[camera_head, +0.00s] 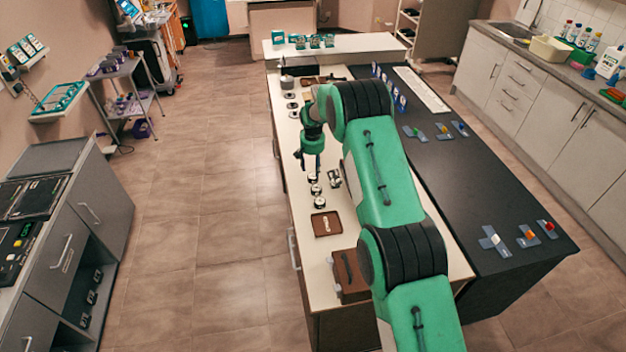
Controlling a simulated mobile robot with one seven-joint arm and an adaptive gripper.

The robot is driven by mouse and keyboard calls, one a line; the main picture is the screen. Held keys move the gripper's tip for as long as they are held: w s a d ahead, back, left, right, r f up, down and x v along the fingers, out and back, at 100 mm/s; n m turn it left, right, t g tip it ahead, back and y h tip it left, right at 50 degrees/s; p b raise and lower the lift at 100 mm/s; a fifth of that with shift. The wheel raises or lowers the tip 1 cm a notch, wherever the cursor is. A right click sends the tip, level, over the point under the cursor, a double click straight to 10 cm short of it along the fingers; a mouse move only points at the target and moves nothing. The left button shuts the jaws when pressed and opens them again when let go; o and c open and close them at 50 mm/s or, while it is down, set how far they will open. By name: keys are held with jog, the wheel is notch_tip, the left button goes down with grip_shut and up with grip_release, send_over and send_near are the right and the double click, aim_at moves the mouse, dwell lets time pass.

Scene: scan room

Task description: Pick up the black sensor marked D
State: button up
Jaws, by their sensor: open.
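My gripper (309,165) is open and hangs over the left part of the white counter (337,288), fingers pointing down. Just below it stand small round dark-and-white pieces (319,202) in a short row; another piece (335,179) lies just right of them. More similar pieces (292,105) stand farther back along the counter's left edge. No letter can be read at this size, so I cannot tell which piece is the black sensor marked D. My green arm hides part of the counter.
A brown tray (327,224) and a brown box (350,275) sit on the near counter. The black worktop (465,190) to the right bears small flat coloured items (495,241). Small dark items (90,297) sit in the left grey cabinet. The floor left of the counter is clear.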

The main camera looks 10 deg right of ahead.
aim_at(313, 176)
jog(key=shift+f, duration=0.15)
jog(key=shift+w+d+f, duration=0.1)
jog(key=shift+w+f, duration=0.05)
jog(key=shift+f, duration=1.15)
jog(key=shift+w+d+f, duration=0.1)
jog(key=shift+f, duration=1.2)
jog(key=c, duration=1)
